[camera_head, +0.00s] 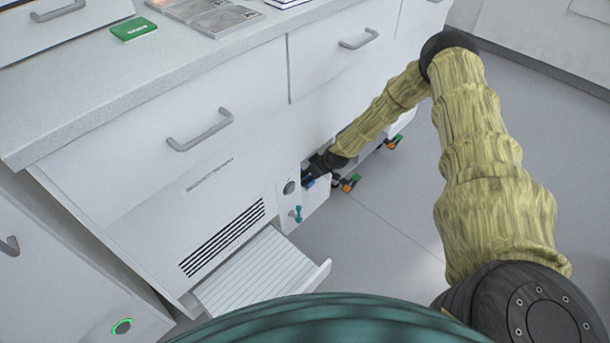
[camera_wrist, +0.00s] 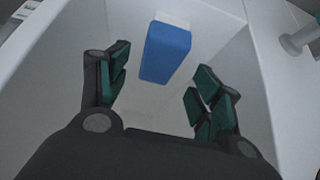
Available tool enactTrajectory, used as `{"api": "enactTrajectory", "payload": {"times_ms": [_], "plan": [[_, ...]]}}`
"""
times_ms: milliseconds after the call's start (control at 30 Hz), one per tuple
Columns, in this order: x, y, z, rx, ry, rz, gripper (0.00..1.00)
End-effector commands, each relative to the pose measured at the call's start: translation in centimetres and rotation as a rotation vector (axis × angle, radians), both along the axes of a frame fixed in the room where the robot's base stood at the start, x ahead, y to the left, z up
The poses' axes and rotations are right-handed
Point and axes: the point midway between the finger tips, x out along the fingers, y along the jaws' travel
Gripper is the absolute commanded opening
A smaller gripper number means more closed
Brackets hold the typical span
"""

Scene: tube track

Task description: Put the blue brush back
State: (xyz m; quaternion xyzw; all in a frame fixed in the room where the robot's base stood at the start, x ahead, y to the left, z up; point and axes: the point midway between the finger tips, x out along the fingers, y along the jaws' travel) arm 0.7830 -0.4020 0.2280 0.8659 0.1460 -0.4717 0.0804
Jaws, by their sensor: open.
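In the wrist view a blue block with a white end (camera_wrist: 167,52), which I take for the brush, is in a white-walled compartment (camera_wrist: 225,62). My gripper (camera_wrist: 160,86) is open, its teal-padded fingers apart on the left and right of the picture. The blue piece shows beyond and between the fingertips, and no contact is visible. In the head view my gripper (camera_head: 314,171) is low at the front of the white cabinet, by a small white box (camera_head: 316,198). A small blue patch shows there, but I cannot tell whether it is the brush.
A white ribbed drawer or tray (camera_head: 257,274) sticks out below the vent grille (camera_head: 222,238). A teal knob (camera_head: 296,214) is on the cabinet front. The countertop (camera_head: 120,85) overhangs nearby, with a green box (camera_head: 134,29) on it. Grey floor (camera_head: 385,225) is open to the right.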

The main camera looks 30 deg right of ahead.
Motion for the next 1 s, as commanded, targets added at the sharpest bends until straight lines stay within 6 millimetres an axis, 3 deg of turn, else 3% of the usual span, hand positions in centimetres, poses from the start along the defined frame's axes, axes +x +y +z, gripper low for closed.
{"api": "enactTrajectory", "payload": {"times_ms": [200,400,1000], "plan": [[-1.8,-0.6,3.4,0.001,-0.001,0.001,0.65],[-3.0,-1.0,5.0,0.001,0.0,-0.001,0.65],[-3.4,-1.2,5.5,0.0,0.001,-0.001,0.65]]}}
